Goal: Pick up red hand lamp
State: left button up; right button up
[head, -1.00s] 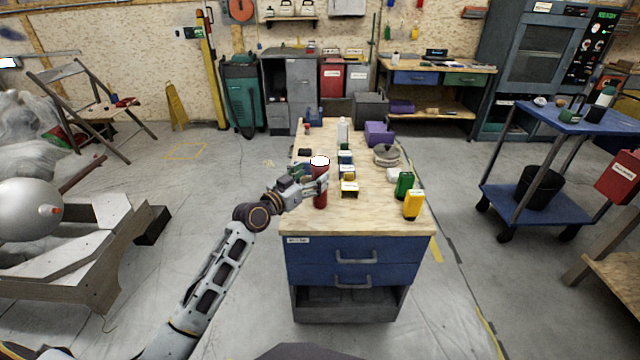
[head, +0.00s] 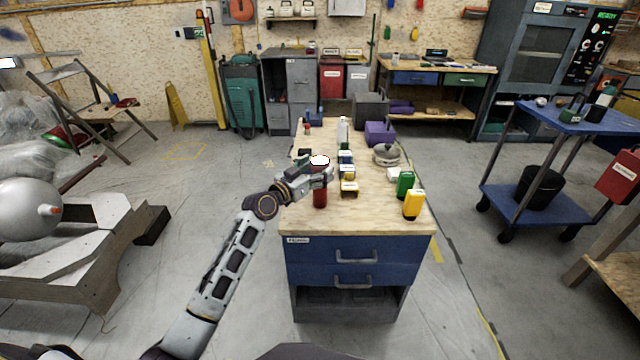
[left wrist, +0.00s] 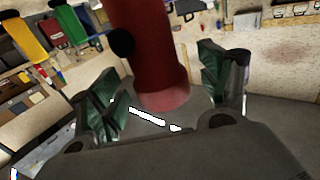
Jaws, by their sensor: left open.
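The red hand lamp (head: 320,197) stands upright near the left front edge of the wooden workbench top, with a bright white top. My left gripper (head: 321,175) is at the upper part of the lamp, reaching it from the left. In the left wrist view the lamp's red body (left wrist: 150,45) with a dark round knob lies between the two green-padded fingers of my left gripper (left wrist: 165,92). The fingers are spread, with gaps visible on both sides of the lamp. My right gripper is not in view.
The workbench (head: 375,215) also holds a yellow container (head: 413,205), a green container (head: 404,184), small boxes (head: 349,189), a pot (head: 386,154) and a purple bin (head: 380,133). A blue cart (head: 570,118) stands to the right.

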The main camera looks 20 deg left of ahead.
pick_arm(q)
jog(key=shift+w+d, duration=0.3)
jog(key=shift+w, duration=0.5)
jog(key=shift+d, duration=0.1)
jog(key=c, duration=1.5)
